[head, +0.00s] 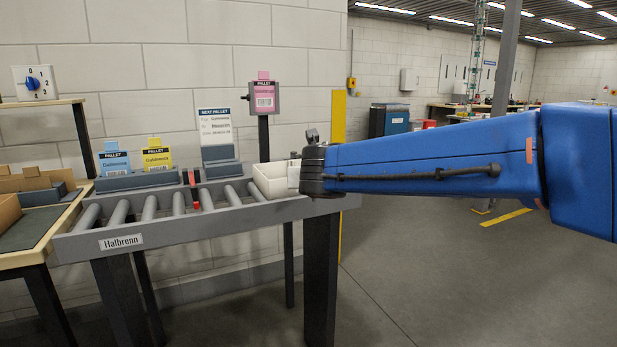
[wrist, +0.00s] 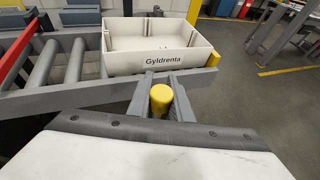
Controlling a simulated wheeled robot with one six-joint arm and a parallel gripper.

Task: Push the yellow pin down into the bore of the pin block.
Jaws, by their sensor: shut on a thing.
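In the wrist view a yellow pin (wrist: 161,100) shows its round head between the two grey fingers of my gripper (wrist: 161,84). The fingers are shut on it, one on each side. The lower part of the pin is hidden. In the head view the dark end of my arm is at the right end of the roller conveyor, beside the white bin; the fingers and the pin are hidden there. I cannot make out the pin block or its bore in either view.
A white bin (wrist: 130,60) labelled Gyldrenta sits just beyond my fingers; it also shows in the head view (head: 270,183) on the roller conveyor (head: 185,228). A red bar (wrist: 14,55) crosses the rollers. Open floor (head: 440,270) lies to the right.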

